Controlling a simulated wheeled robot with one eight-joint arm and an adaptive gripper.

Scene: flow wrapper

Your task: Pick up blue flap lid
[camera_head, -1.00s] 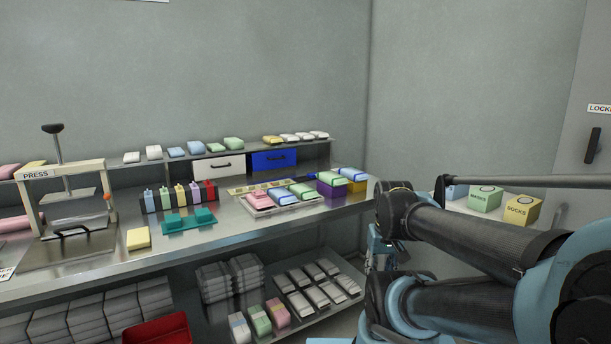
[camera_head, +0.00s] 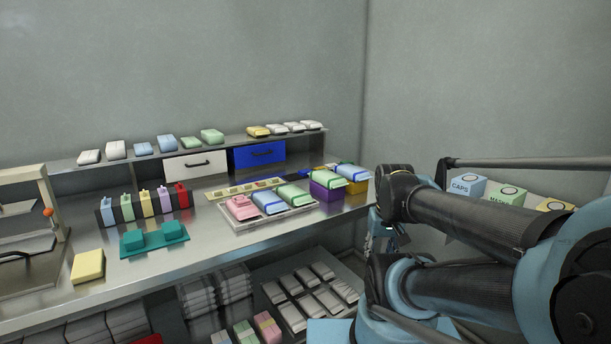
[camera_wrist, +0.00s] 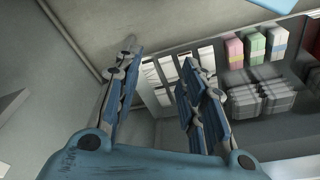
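A blue lid-like piece (camera_head: 353,172) lies on top of a yellow box (camera_head: 357,186) at the right end of the workbench in the head view. Another light blue piece (camera_head: 268,202) lies on a tray between a pink and a green one; I cannot tell for sure which is the flap lid. My gripper (camera_wrist: 160,65) is open and empty in the wrist view, its fingers well apart, pointing toward the lower shelf. In the head view my gripper is mostly hidden beside the bench's right end. Neither blue piece is clearly visible in the wrist view.
A purple box (camera_head: 326,192) with a green piece on it stands beside the yellow box. A blue drawer (camera_head: 259,155) and a white drawer (camera_head: 195,166) sit behind under a shelf. Labelled boxes (camera_head: 467,186) stand at right behind my arm. White packs (camera_wrist: 167,72) lie on the lower shelf.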

